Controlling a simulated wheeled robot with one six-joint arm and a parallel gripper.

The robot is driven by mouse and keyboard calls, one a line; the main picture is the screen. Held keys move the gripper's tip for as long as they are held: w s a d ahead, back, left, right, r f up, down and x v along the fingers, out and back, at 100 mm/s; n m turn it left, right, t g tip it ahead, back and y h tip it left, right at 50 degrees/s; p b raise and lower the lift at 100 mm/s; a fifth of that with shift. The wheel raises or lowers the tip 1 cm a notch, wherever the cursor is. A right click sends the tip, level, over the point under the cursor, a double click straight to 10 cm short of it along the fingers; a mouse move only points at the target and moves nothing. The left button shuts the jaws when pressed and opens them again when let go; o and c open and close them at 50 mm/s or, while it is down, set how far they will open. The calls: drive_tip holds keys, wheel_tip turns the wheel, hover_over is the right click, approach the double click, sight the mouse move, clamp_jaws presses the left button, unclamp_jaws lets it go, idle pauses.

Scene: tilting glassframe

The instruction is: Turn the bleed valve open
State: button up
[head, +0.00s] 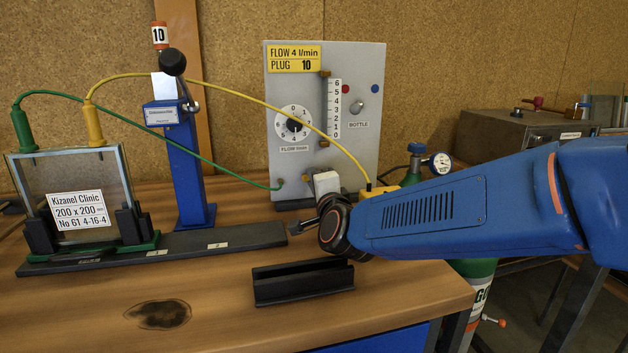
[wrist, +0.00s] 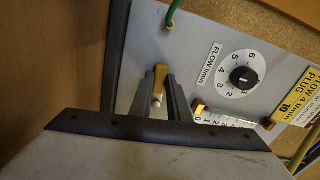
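The bleed valve appears to be the small brass-coloured fitting (head: 307,178) low on the grey panel, right of the green hose plug. It also shows in the wrist view (wrist: 160,75), with a small white part just below it in the picture. My gripper (wrist: 161,86) is at the panel, its two dark fingers apart, one on each side of the brass fitting. I cannot tell whether they touch it. In the head view my pale gripper body (head: 326,184) is close in front of the panel and hides the fingers.
The panel (head: 360,70) bears a flow dial (head: 293,126), a scale (head: 334,110) and a bottle switch (head: 356,107). A glass tank (head: 90,175), a blue post (head: 178,165) and a black holder (head: 302,282) stand on the table. A gas bottle (head: 474,268) is at right.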

drive_tip(key=o, duration=0.4)
drive_tip(key=shift+c, duration=0.2)
drive_tip(key=shift+s, duration=0.1)
drive_tip(key=shift+v, duration=3.65)
drive_tip(key=shift+c, duration=0.6)
